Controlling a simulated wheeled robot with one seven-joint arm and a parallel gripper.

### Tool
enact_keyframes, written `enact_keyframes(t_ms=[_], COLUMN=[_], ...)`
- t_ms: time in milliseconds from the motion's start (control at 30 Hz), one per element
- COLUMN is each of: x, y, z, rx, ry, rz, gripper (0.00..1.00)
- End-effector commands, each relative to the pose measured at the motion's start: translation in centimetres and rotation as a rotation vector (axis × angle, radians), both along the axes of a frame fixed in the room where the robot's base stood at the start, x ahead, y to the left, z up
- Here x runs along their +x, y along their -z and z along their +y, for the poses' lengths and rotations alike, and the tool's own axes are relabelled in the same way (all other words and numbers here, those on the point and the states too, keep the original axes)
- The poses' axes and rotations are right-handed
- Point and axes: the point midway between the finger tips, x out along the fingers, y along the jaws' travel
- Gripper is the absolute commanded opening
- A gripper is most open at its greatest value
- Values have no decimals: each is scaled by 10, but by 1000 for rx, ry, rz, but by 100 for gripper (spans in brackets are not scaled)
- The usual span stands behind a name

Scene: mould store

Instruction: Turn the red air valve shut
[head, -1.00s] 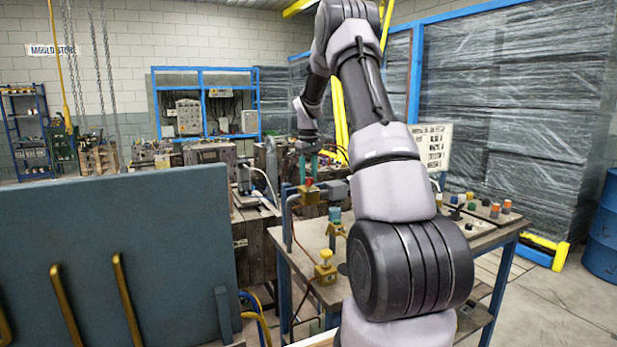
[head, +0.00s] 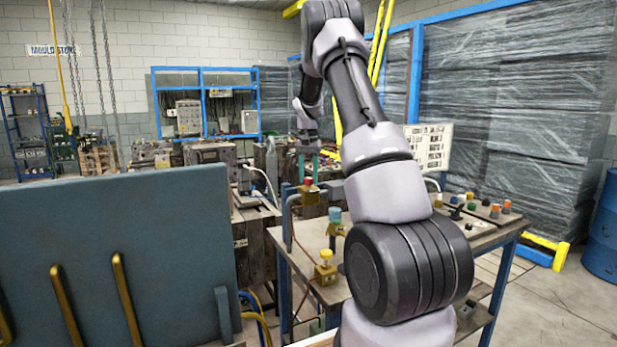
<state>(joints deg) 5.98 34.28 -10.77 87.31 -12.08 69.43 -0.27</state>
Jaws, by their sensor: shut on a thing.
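The red air valve (head: 308,182) is a small red knob on a brass body, on the pipework at the back left of the blue-legged bench. My gripper (head: 308,177) points down over it with its teal fingers. The fingers are shut on the red knob, one on each side of it. The knob's top is partly hidden between them. The knob's exact angle is too small to read.
A teal-capped valve (head: 335,214) and a yellow-capped valve (head: 326,255) stand nearer on the bench (head: 305,268). Several coloured knobs (head: 485,204) sit at the bench's right. A large blue-grey plate (head: 110,255) fills the left foreground. A blue drum (head: 602,235) stands far right.

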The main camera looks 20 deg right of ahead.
Motion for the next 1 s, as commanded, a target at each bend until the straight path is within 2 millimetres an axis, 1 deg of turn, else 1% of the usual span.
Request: enact_keyframes(t_ms=[100,300,800,833,867,900,1000], x=[1,1,1,1,1,1,1], y=[-1,-1,-1,-1,-1,-1,-1], z=[0,0,0,0,0,0,0], rx=[-1,-1,0,0,-1,-1,0], ry=[51,99,115,115,115,115,114], rz=[-3,-3,-4,-4,-3,-3,-2], gripper=[0,0,0,55,66,73,73])
